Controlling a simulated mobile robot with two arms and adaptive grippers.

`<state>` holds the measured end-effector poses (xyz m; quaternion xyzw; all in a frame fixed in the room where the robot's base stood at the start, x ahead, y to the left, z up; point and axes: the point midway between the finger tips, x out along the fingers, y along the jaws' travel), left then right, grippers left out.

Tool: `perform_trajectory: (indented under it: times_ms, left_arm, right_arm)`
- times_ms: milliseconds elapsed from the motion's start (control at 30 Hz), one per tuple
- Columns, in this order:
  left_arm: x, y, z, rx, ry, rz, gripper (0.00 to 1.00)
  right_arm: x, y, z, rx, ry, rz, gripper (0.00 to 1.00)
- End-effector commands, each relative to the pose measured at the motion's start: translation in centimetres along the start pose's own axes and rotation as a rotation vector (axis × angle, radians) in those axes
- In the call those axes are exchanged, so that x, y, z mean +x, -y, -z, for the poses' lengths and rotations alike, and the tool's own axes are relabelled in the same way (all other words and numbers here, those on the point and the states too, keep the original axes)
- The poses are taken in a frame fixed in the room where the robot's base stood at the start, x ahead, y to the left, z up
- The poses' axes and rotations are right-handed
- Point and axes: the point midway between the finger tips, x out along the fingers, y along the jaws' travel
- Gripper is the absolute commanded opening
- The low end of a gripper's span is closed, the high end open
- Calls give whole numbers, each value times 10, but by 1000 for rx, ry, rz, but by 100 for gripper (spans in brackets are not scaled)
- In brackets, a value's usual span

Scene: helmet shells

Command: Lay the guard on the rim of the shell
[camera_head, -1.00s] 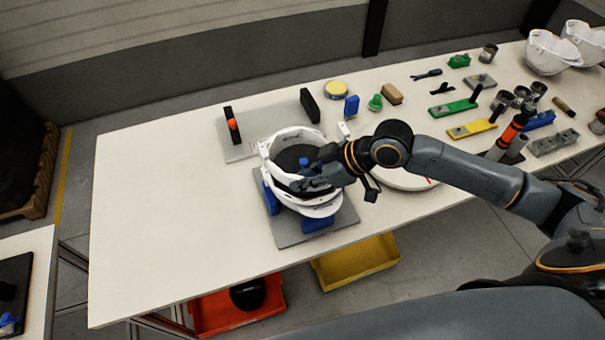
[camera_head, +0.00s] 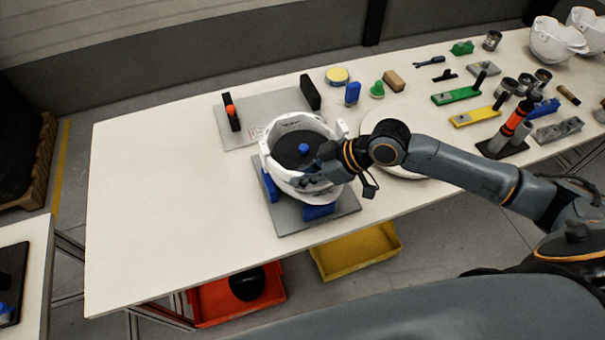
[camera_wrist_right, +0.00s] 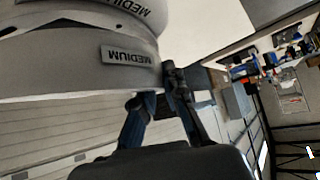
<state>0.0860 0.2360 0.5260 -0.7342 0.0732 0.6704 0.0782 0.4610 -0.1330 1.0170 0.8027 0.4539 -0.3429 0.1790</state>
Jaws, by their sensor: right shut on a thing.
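The white helmet shell (camera_head: 285,183) sits in blue supports on a grey plate. The guard (camera_head: 297,121), a white ring, is right over the shell and lined up with its opening. A black disc with a blue knob shows inside. My right gripper (camera_head: 318,172) is at the right front of the ring, shut on the guard. In the right wrist view the guard (camera_wrist_right: 75,82) bears a MEDIUM label, with the lettered shell (camera_wrist_right: 115,12) beyond it. A dark gap shows between them in part; full contact on the rim cannot be told. My left gripper is not in view.
A grey board (camera_head: 265,116) with black uprights stands behind the shell. A blue block (camera_head: 352,93), a green knob (camera_head: 377,90) and a yellow-topped tin (camera_head: 337,76) lie at the back. Tools crowd the right. The table's left part is clear.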

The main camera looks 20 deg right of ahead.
Motion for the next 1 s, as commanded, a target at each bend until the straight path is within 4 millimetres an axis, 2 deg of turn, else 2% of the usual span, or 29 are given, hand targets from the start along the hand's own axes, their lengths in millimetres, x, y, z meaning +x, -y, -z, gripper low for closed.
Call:
perform_trajectory:
  times_ms: [533,567,667,1000]
  left_arm:
    - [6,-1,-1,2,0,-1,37]
    - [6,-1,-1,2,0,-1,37]
    - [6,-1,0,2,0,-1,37]
    - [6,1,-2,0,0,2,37]
  right_arm:
    - [8,0,-8,0,-1,0,0]
    - [8,0,-7,0,-1,0,15]
    - [8,0,-7,0,-1,0,35]
    - [6,0,-8,0,1,0,37]
